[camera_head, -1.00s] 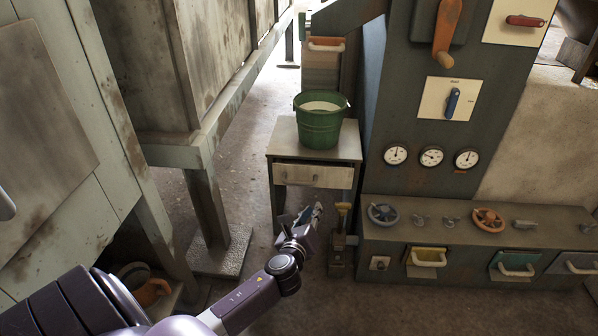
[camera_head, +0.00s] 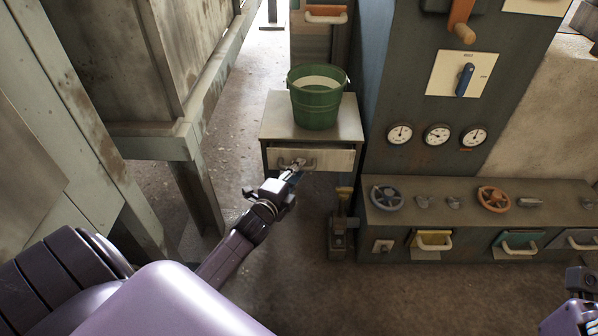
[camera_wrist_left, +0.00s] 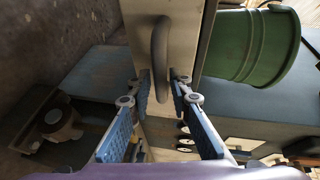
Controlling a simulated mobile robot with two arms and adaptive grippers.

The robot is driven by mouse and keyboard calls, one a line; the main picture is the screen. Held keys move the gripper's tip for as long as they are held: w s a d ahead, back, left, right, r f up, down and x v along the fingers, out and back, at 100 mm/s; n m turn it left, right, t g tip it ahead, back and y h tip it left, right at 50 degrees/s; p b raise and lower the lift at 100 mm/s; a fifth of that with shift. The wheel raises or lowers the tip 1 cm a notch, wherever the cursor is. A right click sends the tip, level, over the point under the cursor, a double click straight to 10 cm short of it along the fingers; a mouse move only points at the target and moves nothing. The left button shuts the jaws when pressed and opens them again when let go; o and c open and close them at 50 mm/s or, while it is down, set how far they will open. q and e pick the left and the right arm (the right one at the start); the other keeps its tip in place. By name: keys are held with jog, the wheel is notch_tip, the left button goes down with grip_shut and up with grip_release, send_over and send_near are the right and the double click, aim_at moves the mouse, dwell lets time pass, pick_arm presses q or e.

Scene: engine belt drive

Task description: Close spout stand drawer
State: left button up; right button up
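The spout stand (camera_head: 275,115) is a small grey metal cabinet left of the dark machine panel. Its drawer has a pale front (camera_head: 338,160) that appears to stand out a little; how far is hard to tell. My left gripper (camera_head: 296,168) is at the drawer's handle and partly hides it. In the left wrist view the curved handle (camera_wrist_left: 160,48) lies just ahead of the fingertips, in line with the gap between them. The left gripper (camera_wrist_left: 162,88) is open and empty. My right gripper (camera_head: 580,300) is cut off at the lower right edge; its fingers are unclear.
A green bucket (camera_head: 317,108) stands on the stand. A low bench (camera_head: 470,222) with valve wheels and coloured drawers is at right.

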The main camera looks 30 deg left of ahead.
pick_arm(q)
jog(key=shift+w+a+f, duration=0.1)
jog(key=shift+w, duration=0.4)
grip_shut()
jog(key=shift+w+a, duration=0.45)
jog(key=shift+w, duration=0.15)
jog(key=shift+w+a, duration=0.4)
jog(key=shift+w, duration=0.2)
grip_release()
